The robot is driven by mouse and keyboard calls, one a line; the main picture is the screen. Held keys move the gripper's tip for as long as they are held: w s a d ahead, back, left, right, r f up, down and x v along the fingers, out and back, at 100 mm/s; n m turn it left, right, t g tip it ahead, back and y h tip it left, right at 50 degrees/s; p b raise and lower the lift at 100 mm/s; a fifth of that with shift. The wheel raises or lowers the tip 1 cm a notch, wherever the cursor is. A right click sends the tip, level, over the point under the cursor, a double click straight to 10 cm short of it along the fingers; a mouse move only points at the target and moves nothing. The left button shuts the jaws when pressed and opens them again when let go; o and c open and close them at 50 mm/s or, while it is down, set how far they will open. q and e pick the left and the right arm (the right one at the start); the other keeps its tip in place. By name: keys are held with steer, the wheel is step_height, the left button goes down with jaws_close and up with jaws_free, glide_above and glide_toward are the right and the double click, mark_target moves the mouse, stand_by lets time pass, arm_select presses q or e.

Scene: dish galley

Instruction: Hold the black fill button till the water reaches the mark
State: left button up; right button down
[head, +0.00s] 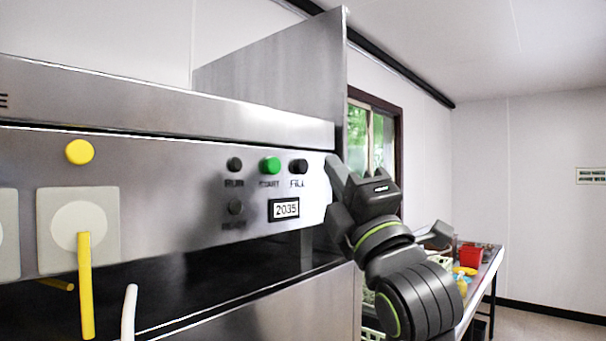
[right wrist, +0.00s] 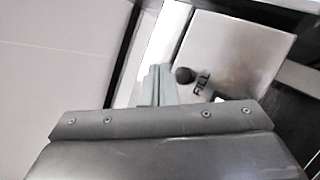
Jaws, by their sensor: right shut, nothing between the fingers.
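The black FILL button (head: 298,166) sits at the right end of the steel control panel (head: 190,200), above its FILL label. It also shows in the right wrist view (right wrist: 185,75). My right gripper (head: 333,168) is shut and empty. Its fingertips are near the panel's right edge, a little to the right of the button in the head view. In the right wrist view the fingers (right wrist: 158,85) appear beside the button, not over it. I cannot tell how far they are from the panel. No water or level mark is visible. My left gripper is out of view.
A green START button (head: 270,165) and dark RUN (head: 234,164) and READY (head: 235,207) lamps are left of FILL. A display (head: 285,209) reads about 2035. A yellow lever (head: 85,285) stands at left. A table (head: 488,270) with a red container (head: 470,257) is behind my arm.

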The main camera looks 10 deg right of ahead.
steer(key=shift+w+a, duration=0.7)
steer(key=shift+w, duration=0.2)
steer(key=shift+w+b, duration=0.1)
steer(key=shift+b, duration=0.2)
stand_by(1.2)
steer(key=shift+w+a, duration=0.25)
steer(key=shift+w+a, duration=0.25)
steer(key=shift+w, duration=0.1)
stand_by(2.6)
steer(key=shift+s+d, duration=0.1)
stand_by(1.1)
steer(key=shift+s+d, duration=0.4)
steer(key=shift+s, duration=0.15)
steer(key=shift+s, duration=0.1)
steer(key=shift+s+d, duration=0.8)
steer(key=shift+s, duration=0.15)
steer(key=shift+s+d, duration=0.75)
steer(key=shift+s, duration=0.2)
